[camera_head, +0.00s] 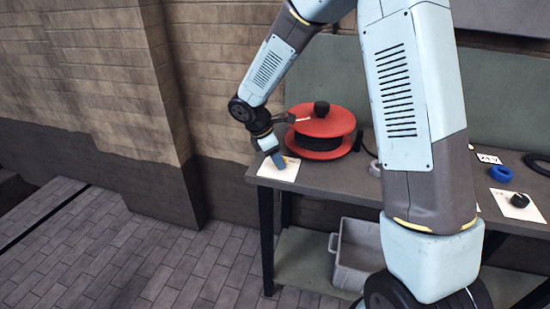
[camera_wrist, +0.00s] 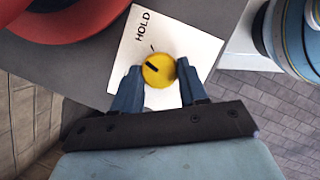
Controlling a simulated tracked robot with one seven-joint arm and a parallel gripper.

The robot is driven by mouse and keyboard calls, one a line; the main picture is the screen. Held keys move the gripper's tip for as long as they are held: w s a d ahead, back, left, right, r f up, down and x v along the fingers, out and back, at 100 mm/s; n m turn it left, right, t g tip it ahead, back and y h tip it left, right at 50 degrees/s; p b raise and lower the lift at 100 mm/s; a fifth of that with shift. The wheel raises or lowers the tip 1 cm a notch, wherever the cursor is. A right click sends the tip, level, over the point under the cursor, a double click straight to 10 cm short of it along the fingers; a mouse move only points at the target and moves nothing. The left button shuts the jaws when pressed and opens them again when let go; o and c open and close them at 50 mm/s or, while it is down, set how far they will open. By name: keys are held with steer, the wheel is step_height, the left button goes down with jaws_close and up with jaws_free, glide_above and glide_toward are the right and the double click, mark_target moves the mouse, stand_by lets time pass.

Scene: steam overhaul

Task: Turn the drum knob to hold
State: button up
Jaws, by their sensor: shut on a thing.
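The yellow round drum knob (camera_wrist: 162,78) sits on a white plate (camera_wrist: 122,62) in the wrist view. The plate bears the word HOLD and a short black tick above the knob. The knob's black pointer mark points left and slightly up, out of line with the tick. My gripper (camera_wrist: 159,68) has one blue finger on each side of the knob and is shut on it. In the head view my gripper (camera_head: 277,160) is down at the white plate (camera_head: 291,173) on the bench's left end; the knob is hidden there.
A red cable drum (camera_head: 322,121) stands just behind the plate. The grey bench (camera_head: 340,190) runs right, with a blue ring (camera_head: 501,173) and a black knob on another white card (camera_head: 520,212). A grey crate (camera_head: 358,248) is below. Paved floor lies left.

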steer(key=m, duration=0.2)
steer(key=w+m+g, duration=0.1)
steer(key=m, duration=0.1)
steer(key=shift+r+m+g, duration=0.15)
steer(key=shift+m+g, duration=0.15)
steer(key=shift+w+d+m+g+y, duration=0.15)
steer(key=shift+m+g, duration=0.2)
steer(key=shift+m, duration=0.6)
steer(key=shift+d+m+g+y, duration=0.15)
steer(key=shift+m+g, duration=0.2)
steer(key=shift+m, duration=0.6)
steer(key=shift+a, duration=0.1)
steer(key=o, duration=0.7)
steer(key=shift+w, duration=0.1)
steer(key=o, duration=0.3)
steer(key=shift+o, duration=0.2)
steer(key=shift+s, duration=0.2)
